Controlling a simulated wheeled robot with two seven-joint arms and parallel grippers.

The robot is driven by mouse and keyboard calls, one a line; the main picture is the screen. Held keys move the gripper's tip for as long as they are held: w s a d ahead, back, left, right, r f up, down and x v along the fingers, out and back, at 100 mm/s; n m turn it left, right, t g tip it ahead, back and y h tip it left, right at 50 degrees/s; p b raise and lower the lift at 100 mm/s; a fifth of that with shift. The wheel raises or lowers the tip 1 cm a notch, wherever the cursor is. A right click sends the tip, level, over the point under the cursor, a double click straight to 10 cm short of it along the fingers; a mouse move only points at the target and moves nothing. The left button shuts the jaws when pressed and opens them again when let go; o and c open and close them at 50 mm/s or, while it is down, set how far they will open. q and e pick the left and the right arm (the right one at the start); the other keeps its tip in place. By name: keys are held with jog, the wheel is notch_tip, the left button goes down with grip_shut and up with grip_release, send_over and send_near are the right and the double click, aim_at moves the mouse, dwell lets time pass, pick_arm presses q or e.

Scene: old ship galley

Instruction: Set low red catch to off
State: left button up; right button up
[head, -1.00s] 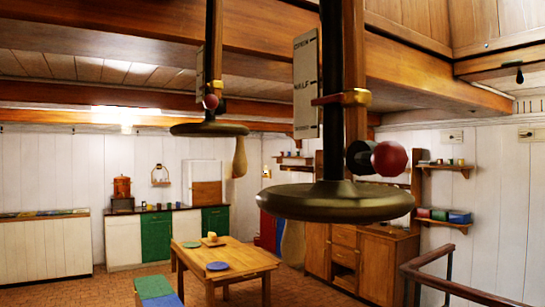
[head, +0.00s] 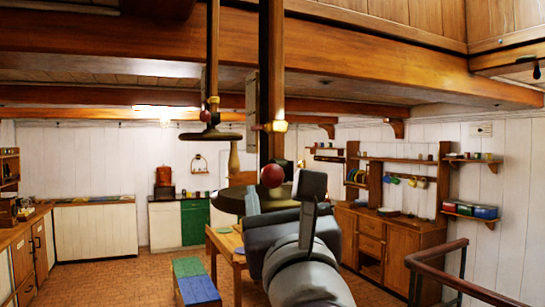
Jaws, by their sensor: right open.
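A round red catch knob (head: 272,175) sits low on the nearer hanging post (head: 271,80), just above a dark round disc (head: 228,201). A second red knob (head: 206,116) sits higher in the picture on the farther post. My right gripper (head: 284,193) comes up from the bottom middle, open, with its fingers just below and right of the nearer knob. I cannot tell whether it touches the knob. The gripper hides part of the disc. The nearer post's label plate (head: 252,95) is seen edge-on, so its marks cannot be read. My left gripper is out of view.
A wooden table (head: 222,240) and a blue-green bench (head: 195,280) stand below and behind. A dark handrail (head: 435,262) is at the lower right. A wooden dresser (head: 395,240) lines the right wall. Open brick floor (head: 110,285) lies at the lower left.

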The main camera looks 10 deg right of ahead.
aim_at(272, 174)
jog(key=p+x, duration=0.2)
jog(key=x, duration=0.5)
jog(key=shift+w+a, duration=0.1)
jog(key=shift+w, duration=0.15)
jog(key=shift+s, duration=0.1)
jog(key=shift+s, duration=0.1)
jog(key=c, duration=1.1)
grip_shut()
